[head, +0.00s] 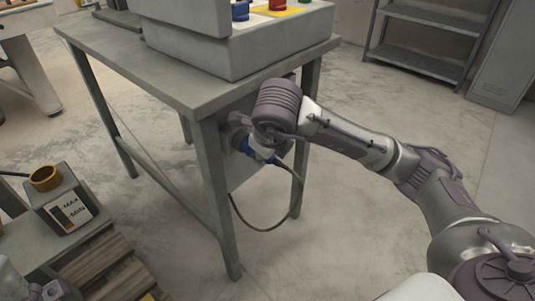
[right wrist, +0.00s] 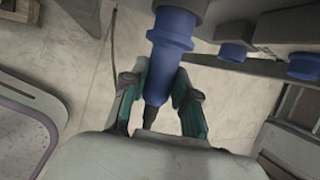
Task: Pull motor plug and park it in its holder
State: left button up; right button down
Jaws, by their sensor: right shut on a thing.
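The blue motor plug (right wrist: 160,75) is in the middle of the right wrist view, with its dark cable end toward my palm. My right gripper (right wrist: 160,88) is shut on it, one teal-padded finger on each side. In the head view, my right gripper (head: 258,150) is at the panel under the table, and my wrist hides most of the plug. The cable (head: 298,200) loops down from it.
More blue fittings (right wrist: 235,50) sit beside the socket; I cannot tell which is the holder. The grey table (head: 190,92) carries a control box (head: 275,48), and its front leg (head: 222,200) is left of my gripper.

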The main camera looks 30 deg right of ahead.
jog(key=shift+w+a, duration=0.35)
jog(key=shift+w, duration=0.5)
jog(key=c, duration=0.8)
grip_release()
jog(key=shift+s, duration=0.2)
jog(key=s, duration=0.1)
jog(key=s+d+p, duration=0.1)
jog(key=s, duration=0.1)
jog(key=shift+d+r+p, duration=0.2)
jog(key=shift+r+p, duration=0.1)
jog(key=shift+p, duration=0.05)
jog(key=s+d, duration=0.2)
jog(key=s, duration=0.2)
jog(key=w+d+f+b, duration=0.2)
jog(key=d+f+b, duration=0.1)
jog(key=d, duration=0.4)
jog(key=w+d+f+b, duration=0.3)
jog(key=d, duration=0.5)
jog(key=shift+w+d+f, duration=0.2)
jog(key=shift+w+f, duration=0.1)
jog(key=shift+f, duration=0.05)
